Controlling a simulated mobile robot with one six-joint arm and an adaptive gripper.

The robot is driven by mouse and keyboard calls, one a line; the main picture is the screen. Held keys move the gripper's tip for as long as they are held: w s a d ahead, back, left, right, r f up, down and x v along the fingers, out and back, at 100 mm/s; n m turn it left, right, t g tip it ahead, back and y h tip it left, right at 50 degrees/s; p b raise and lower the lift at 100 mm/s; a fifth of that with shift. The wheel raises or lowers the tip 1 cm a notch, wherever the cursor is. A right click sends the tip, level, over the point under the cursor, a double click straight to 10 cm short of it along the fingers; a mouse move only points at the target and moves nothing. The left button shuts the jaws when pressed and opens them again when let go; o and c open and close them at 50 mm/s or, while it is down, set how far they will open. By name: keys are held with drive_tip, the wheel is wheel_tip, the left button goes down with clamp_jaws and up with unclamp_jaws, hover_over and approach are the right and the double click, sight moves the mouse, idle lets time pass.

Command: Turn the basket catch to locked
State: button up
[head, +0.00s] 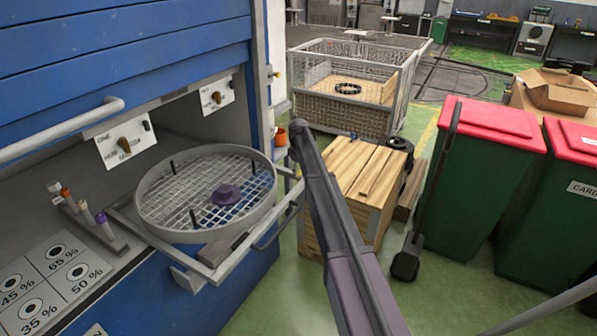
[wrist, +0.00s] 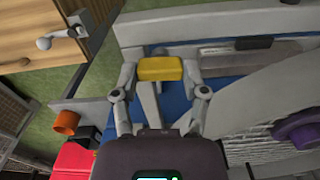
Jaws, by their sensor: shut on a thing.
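My gripper (wrist: 160,74) shows in the wrist view, its two fingers closed on the ends of a small yellow block. This yellow block (wrist: 160,69) looks like the handle of the basket catch, with a grey stem below it, beside a grey frame. Its locked or unlocked marks cannot be made out. The round mesh basket (head: 150,212) sits on a pulled-out frame in the head view, with a purple knob (head: 226,195) at its middle. The knob also shows at the right of the wrist view (wrist: 303,131). In the head view my arm hides the gripper and catch.
A wooden crate (head: 340,235) stands close right of the frame. An orange cup (head: 280,137) is near the blue machine (head: 120,50). Green bins with red lids (head: 490,130) stand at the right. A wire cage (head: 345,120) is behind. Green floor is open in front.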

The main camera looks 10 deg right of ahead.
drive_tip(key=m, duration=0.4)
drive_tip(key=shift+s+m, duration=0.1)
drive_tip(key=shift+m, duration=0.2)
drive_tip(key=m, duration=0.9)
drive_tip(key=shift+m, duration=1.8)
drive_tip(key=o, duration=1.2)
drive_tip(key=shift+c, duration=0.2)
drive_tip(key=shift+n, duration=0.3)
